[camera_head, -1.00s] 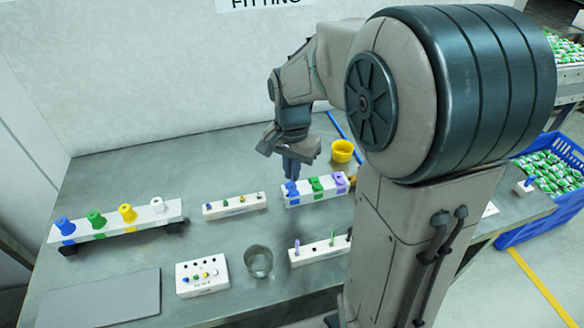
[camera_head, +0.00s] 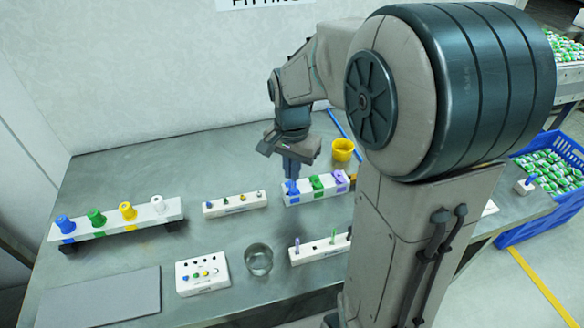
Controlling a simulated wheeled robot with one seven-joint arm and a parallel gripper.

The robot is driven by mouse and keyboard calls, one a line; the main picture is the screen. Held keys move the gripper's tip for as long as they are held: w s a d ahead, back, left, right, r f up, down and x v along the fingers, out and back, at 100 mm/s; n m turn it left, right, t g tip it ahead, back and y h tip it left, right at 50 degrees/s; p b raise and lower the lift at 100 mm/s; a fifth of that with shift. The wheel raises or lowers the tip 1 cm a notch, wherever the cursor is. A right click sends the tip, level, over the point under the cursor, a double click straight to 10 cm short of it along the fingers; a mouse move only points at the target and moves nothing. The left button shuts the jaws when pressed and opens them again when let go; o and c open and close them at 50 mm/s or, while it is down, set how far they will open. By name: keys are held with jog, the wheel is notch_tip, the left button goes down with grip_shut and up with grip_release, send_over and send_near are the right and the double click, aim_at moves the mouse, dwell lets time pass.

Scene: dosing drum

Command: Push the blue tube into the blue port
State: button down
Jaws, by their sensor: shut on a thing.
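My gripper (camera_head: 291,178) points down over the left end of a white block at the back right of the bench. The block (camera_head: 328,194) carries blue, green (camera_head: 316,184) and purple (camera_head: 340,180) fittings. The blue port (camera_head: 292,190) is directly below my fingertips and partly covered by them. My gripper is shut on the blue tube, which is mostly hidden by the fingers. I cannot tell how deep the tube sits in the port.
A rack with blue, green, yellow and white cones (camera_head: 127,211) stands at the left. A small-peg strip (camera_head: 235,205), button box (camera_head: 203,274), clear cup (camera_head: 258,259) and tube rack (camera_head: 315,250) stand nearby. A yellow cup (camera_head: 342,150) is behind the block.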

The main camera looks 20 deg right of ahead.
jog(key=shift+f+b, duration=0.85)
jog(key=shift+f, duration=0.4)
jog(key=c, duration=1.5)
grip_release()
notch_tip(320, 180, up, 14)
jog(key=shift+f+p, duration=0.1)
jog(key=shift+p, duration=0.55)
